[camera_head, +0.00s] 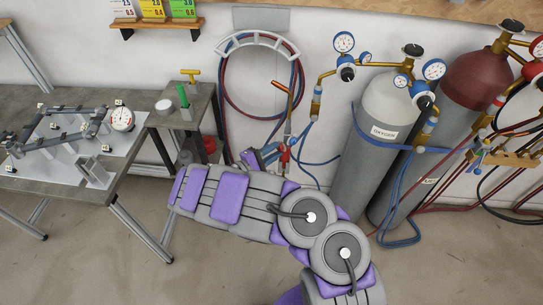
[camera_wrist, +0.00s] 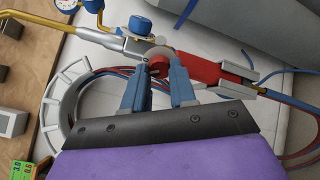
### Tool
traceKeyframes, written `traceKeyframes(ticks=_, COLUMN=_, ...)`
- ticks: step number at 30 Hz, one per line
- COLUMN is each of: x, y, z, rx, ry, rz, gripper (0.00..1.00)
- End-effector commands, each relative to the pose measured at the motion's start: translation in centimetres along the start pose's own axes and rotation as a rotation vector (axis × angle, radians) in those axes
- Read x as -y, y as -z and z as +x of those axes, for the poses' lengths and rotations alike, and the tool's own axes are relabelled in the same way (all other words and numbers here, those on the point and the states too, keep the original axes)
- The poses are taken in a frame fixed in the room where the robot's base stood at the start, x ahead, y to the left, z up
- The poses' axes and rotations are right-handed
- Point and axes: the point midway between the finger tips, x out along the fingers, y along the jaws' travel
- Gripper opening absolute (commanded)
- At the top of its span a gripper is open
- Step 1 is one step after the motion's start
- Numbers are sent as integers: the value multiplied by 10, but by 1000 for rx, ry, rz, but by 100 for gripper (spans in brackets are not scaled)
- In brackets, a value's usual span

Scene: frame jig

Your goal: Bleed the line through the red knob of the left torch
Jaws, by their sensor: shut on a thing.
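The left torch (camera_head: 287,132) hangs upright against the wall below the hose rack. In the wrist view the torch (camera_wrist: 212,69) lies across the picture, with a brass tube at left, a silver body and a red handle section. Its red knob (camera_wrist: 158,65) sits between the tips of my gripper (camera_wrist: 160,74), which is shut on it; the fingers hide part of it. A blue knob (camera_wrist: 140,26) is on the torch just beyond. In the head view my gripper (camera_head: 258,158) is beside the torch's lower part, partly hidden by my arm.
Grey oxygen cylinder (camera_head: 386,112) and red-topped cylinder (camera_head: 479,78) stand right, with gauges and loose hoses. A hose rack (camera_head: 257,39) is above the torch. A small stand (camera_head: 190,108) and a workbench (camera_head: 75,185) with a frame jig are left. Open floor lies in front.

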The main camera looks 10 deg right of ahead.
Motion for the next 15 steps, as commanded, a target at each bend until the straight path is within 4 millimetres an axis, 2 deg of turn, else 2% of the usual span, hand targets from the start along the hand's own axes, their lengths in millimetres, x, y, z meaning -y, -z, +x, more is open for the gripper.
traceKeyframes(ticks=1, x=5, y=1, z=2, rx=1, ry=9, rz=44, gripper=0)
traceKeyframes(ticks=15, x=6, y=0, z=2, rx=4, ry=13, rz=400, gripper=0)
